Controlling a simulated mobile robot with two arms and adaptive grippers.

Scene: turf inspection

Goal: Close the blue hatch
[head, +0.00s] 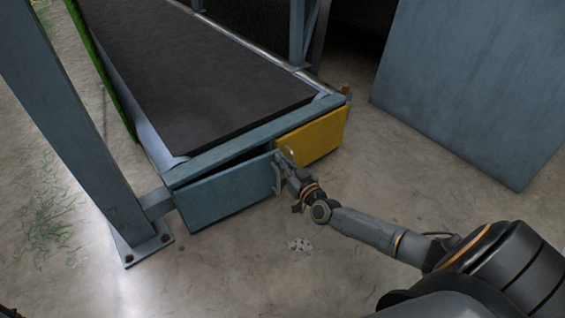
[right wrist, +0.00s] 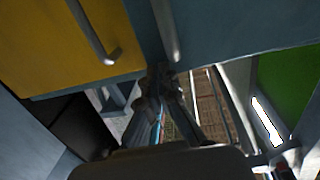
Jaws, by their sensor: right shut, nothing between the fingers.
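The blue hatch (head: 225,192) is on the front end of the conveyor, in the left half. A dark gap shows along its top edge, so it stands a little ajar. Its upright handle (head: 277,178) is near its right edge. In the right wrist view the blue hatch (right wrist: 230,28) fills the upper right, with its handle (right wrist: 166,30) hanging toward my fingers. My right gripper (head: 285,160) is shut and empty at the hatch's right edge, close to the handle; it also shows in the right wrist view (right wrist: 160,75). I cannot tell whether it touches. My left gripper is out of view.
A yellow hatch (head: 312,137) with its own handle (right wrist: 95,30) sits right beside the blue one. A blue-grey post (head: 75,125) with a bolted foot stands at left. A large blue-grey panel (head: 475,90) stands at right. The concrete floor in front is mostly clear.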

